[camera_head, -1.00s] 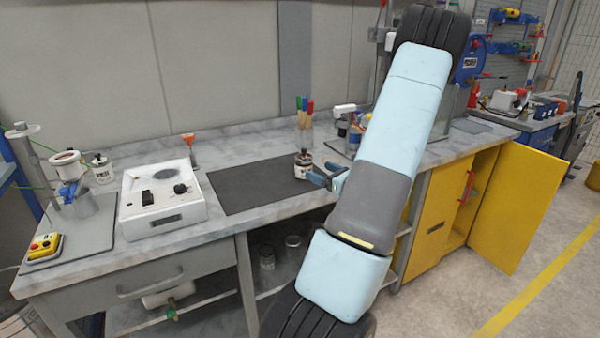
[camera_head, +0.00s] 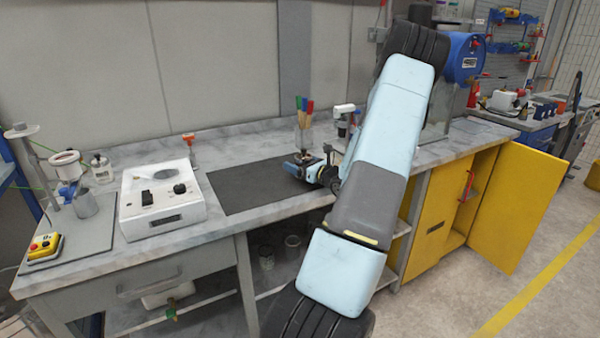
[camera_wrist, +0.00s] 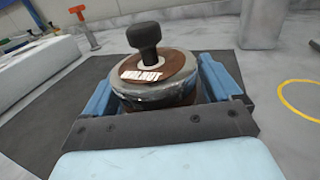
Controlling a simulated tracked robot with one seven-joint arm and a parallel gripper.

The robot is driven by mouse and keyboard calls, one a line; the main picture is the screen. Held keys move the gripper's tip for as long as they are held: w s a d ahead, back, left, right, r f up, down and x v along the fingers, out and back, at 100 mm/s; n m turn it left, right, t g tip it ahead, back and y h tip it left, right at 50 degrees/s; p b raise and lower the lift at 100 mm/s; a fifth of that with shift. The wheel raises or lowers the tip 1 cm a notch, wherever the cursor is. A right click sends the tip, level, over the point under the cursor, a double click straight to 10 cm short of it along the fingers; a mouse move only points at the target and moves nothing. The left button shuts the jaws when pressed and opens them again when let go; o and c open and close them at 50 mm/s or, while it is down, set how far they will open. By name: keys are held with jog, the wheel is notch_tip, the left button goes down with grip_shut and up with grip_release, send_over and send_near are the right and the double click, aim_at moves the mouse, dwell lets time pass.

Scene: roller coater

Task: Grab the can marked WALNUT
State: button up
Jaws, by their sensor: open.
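The WALNUT can (camera_wrist: 158,84) is a metal can with a brown top, a white WALNUT label and a black knob, seen close in the wrist view. It stands upright on the dark mat (camera_wrist: 52,110). My gripper (camera_wrist: 160,92) is open, with one blue finger on each side of the can. I cannot tell whether either finger touches it. In the head view my gripper (camera_head: 304,166) is at the right part of the dark mat (camera_head: 240,190), and it mostly hides the can there.
A white box device (camera_head: 162,200) stands left of the mat. A jar of coloured-handled brushes (camera_head: 304,128) stands behind my gripper. A yellow ring (camera_wrist: 300,100) marks the bench at right in the wrist view. A yellow cabinet door (camera_head: 518,205) hangs open at right.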

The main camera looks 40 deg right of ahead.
jog(key=shift+w, duration=0.1)
jog(key=shift+c, duration=0.3)
jog(key=c, duration=1.1)
jog(key=shift+r, duration=0.1)
jog(key=shift+c, duration=0.2)
